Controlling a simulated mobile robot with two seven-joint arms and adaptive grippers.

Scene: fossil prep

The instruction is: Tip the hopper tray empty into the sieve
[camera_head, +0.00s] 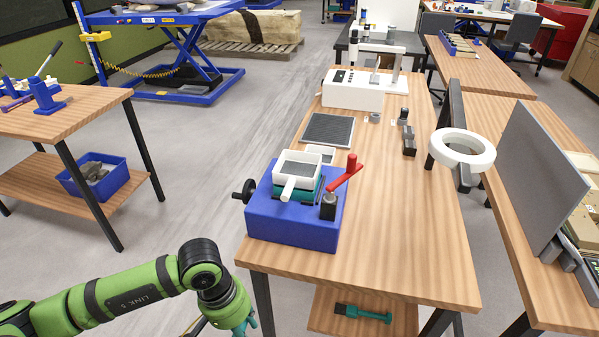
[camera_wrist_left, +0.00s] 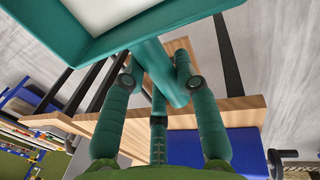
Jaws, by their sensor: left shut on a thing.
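My left gripper (camera_wrist_left: 160,82) is shut around the teal handle (camera_wrist_left: 168,78) of a teal tray with a pale inside (camera_wrist_left: 85,25), which fits the hopper tray. Only part of the tray shows, at the top left of the left wrist view, so its contents and tilt cannot be told. In the head view my left arm's wrist is at the bottom edge, left of the table's front corner, and the held tray is out of frame. A white frame with a grey mesh (camera_head: 297,169), likely the sieve, sits on a blue machine (camera_head: 290,225). My right gripper is not in view.
The blue machine has a red lever (camera_head: 346,174) on its right and a black knob (camera_head: 244,191) on its left. A dark mat (camera_head: 328,131) lies behind it. A white ring (camera_head: 463,139) stands at the table's right edge. The table's front right is clear.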

